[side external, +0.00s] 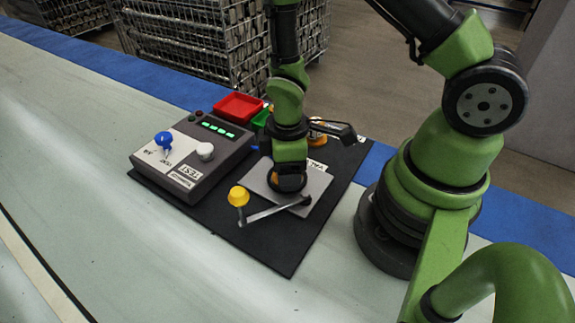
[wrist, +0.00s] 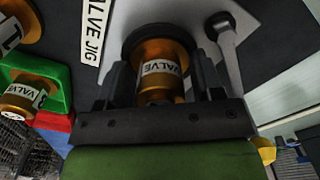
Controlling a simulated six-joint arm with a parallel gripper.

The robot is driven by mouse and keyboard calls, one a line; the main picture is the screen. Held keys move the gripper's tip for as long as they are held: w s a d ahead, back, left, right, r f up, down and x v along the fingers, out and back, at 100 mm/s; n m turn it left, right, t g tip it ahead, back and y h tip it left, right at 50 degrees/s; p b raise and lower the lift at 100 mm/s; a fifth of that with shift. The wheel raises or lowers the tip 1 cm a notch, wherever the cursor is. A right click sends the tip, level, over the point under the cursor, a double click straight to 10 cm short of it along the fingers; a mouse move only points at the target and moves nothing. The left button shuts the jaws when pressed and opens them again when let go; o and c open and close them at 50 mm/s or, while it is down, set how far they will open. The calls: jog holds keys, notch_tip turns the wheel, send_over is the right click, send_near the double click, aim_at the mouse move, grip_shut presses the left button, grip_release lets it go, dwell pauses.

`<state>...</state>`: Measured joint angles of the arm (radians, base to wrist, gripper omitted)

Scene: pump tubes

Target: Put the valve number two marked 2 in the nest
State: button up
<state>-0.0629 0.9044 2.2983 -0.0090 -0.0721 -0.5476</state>
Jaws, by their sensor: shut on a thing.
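In the wrist view my gripper (wrist: 162,78) is shut on a brass valve (wrist: 160,52) with a white band reading VALVE; its number is not readable. A black round ring (wrist: 158,30) lies at the valve's far end, over the light grey plate (wrist: 191,14), beside a VALVE JIG label (wrist: 96,32). I cannot tell whether the valve is seated in the nest. In the side view my wrist is over the grey plate (side external: 317,185) and hides the held valve and most of the gripper.
A lever with a yellow knob (side external: 238,196) lies across the plate's front. Behind are a red tray (side external: 238,107) and a green tray (wrist: 62,78) holding another brass valve (wrist: 22,95). Another brass part (wrist: 14,22) is upper left.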

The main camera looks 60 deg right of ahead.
jog(key=shift+f, duration=0.2)
jog(key=shift+w+f, duration=0.1)
jog(key=shift+f, duration=0.35)
jog(key=o, duration=0.9)
notch_tip(320, 180, up, 13)
jog(key=shift+r, duration=0.2)
jog(key=s+r+m+t+y, duration=0.1)
jog(key=s+r+m+t, duration=0.2)
jog(key=r+m, duration=0.3)
jog(key=s+a+r+m+t+y, duration=0.1)
jog(key=s+r+m+t, duration=0.3)
jog(key=r, duration=0.7)
jog(key=shift+s+m, duration=0.9)
jog(key=shift+a, duration=0.1)
